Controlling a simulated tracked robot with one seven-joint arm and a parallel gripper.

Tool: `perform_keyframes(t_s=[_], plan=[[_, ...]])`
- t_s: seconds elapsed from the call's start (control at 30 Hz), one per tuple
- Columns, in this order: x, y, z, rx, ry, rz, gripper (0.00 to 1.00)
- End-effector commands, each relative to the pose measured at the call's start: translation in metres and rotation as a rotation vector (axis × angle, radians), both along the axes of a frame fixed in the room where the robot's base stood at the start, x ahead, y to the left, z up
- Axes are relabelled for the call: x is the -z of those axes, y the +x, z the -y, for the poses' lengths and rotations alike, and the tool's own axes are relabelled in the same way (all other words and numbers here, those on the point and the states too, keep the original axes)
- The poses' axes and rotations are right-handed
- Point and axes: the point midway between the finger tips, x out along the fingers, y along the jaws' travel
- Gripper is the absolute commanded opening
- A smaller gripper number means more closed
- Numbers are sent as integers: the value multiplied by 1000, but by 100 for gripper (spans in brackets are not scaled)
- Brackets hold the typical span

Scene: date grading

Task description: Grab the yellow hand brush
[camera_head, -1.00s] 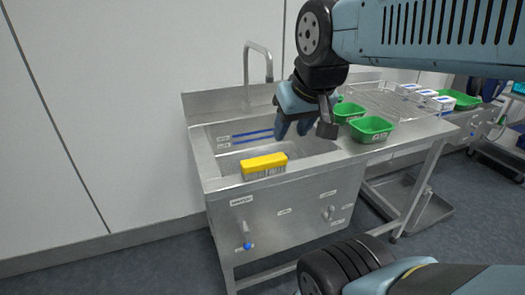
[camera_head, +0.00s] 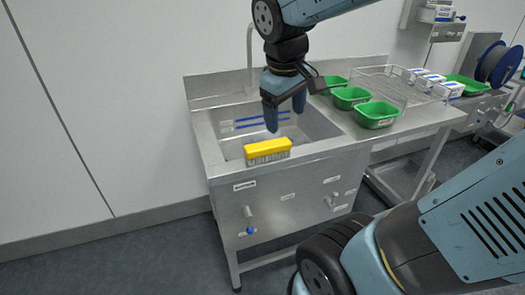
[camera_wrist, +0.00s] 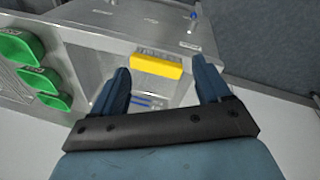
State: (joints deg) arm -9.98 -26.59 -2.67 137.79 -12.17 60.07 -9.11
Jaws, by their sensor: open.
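The yellow hand brush (camera_head: 267,147) lies along the front rim of the steel sink (camera_head: 205,150), yellow back up and pale bristles toward the front. In the wrist view the brush (camera_wrist: 156,66) shows beyond the fingertips, roughly between them in the picture. My gripper (camera_head: 286,116) is open and empty, above the sink basin and apart from the brush. In the wrist view its two blue fingers (camera_wrist: 163,75) are spread wide. Nothing hides the brush.
Several green trays (camera_head: 376,114) stand on the steel counter right of the basin, with a wire rack (camera_head: 395,85) behind them. A tap (camera_head: 250,60) rises at the back of the sink. The floor at front left is clear.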

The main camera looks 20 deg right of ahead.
Motion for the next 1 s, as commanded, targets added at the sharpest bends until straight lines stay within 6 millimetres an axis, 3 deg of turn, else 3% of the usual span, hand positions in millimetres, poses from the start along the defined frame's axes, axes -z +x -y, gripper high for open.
perform_keyframes(t_s=[0.47,1.0], plan=[[50,69,-33,-451,-382,-412,77],[112,135,-101,-872,-834,-791,77]])
